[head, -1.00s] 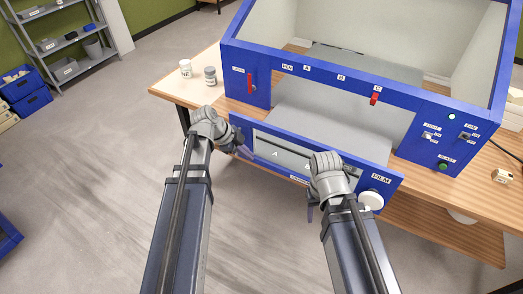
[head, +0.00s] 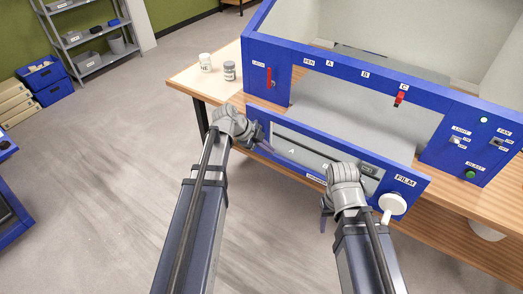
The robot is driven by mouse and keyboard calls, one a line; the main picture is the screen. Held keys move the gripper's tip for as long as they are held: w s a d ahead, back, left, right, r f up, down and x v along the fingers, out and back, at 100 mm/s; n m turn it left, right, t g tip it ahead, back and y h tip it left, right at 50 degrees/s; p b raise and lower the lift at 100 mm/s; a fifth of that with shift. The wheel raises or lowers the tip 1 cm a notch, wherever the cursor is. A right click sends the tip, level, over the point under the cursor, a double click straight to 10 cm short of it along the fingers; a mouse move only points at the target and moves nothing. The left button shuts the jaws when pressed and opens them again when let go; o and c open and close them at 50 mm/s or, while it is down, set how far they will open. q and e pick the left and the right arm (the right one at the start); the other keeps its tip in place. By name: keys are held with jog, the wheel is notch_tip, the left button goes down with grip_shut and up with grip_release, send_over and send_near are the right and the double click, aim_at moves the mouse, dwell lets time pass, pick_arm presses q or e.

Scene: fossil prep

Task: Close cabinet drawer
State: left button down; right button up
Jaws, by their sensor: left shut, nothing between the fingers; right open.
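The blue cabinet (head: 348,69) stands on a wooden table. Its drawer is out toward me, with a gap and a grey surface (head: 365,122) showing behind the blue drawer front (head: 408,182). The front has a FILM label, a white round knob (head: 392,204) at its right end and a slotted grey panel marked A. My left gripper (head: 261,141) is shut and empty at the left part of the drawer front; whether it touches cannot be told. My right gripper (head: 326,218) is open in front of the right half, left of the knob, partly hidden by its wrist.
Two small jars, one white (head: 205,62) and one grey (head: 229,70), stand on the table left of the cabinet. A red lever (head: 400,96) and a green button (head: 471,174) sit on the cabinet. A shelf (head: 88,38) and blue bins (head: 45,80) stand far left. Floor on the left is clear.

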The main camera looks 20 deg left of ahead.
pick_arm(q)
jog(key=w, duration=0.1)
jog(key=w+d+f, duration=0.1)
jog(key=w+d, duration=0.1)
jog(key=shift+w+f+b, duration=0.35)
jog(key=shift+f+b, duration=0.05)
jog(key=shift+w+d, duration=0.1)
jog(key=shift+w, duration=0.4)
pick_arm(e)
jog(key=shift+f, duration=0.9)
pick_arm(q)
jog(key=shift+w, duration=0.15)
